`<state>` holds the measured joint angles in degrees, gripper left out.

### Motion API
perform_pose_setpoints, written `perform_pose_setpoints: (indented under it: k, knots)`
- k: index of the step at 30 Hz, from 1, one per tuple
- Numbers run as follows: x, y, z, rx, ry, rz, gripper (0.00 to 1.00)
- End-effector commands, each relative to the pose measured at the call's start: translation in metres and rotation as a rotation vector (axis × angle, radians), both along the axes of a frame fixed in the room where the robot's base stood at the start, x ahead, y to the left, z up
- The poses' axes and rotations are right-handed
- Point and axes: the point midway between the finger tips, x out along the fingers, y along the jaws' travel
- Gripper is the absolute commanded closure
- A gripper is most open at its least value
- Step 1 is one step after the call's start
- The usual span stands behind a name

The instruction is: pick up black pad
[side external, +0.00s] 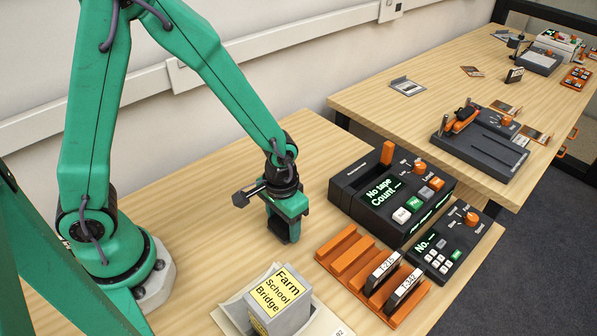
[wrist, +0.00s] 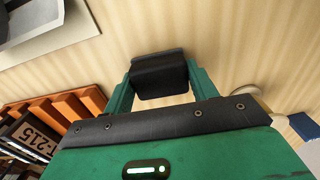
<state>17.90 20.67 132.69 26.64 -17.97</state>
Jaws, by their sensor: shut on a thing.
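My gripper (side external: 287,207) points down over the wooden table, left of the dark console. Its two green fingers also show in the wrist view (wrist: 161,84), on either side of a black pad (wrist: 158,68). The gripper is shut on this small, blocky, dark pad, which sits between the fingertips. In the side view the black pad (side external: 285,231) shows at the lower end of the gripper, partly covered by the fingers. I cannot tell how far the pad is above the table, if at all.
The dark "No tape" console (side external: 390,193) stands to the right, with a smaller keypad unit (side external: 443,245) beside it. An orange rack (side external: 347,252) holds two labelled cartridges. A grey "Farm School Bridge" box (side external: 276,302) stands in front on pale sheets. Table behind the gripper is clear.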

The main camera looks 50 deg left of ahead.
Motion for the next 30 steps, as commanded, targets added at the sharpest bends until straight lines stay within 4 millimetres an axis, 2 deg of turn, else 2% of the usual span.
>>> perform_pose_setpoints:
  k: [8, 24, 30]
  knots:
    - [0.001, 0.000, 0.018, -0.001, -0.003, 0.000, 0.65]
    - [0.001, 0.000, 0.085, -0.001, -0.004, 0.000, 0.65]
    - [0.000, 0.000, 0.097, -0.001, -0.002, 0.000, 0.65]
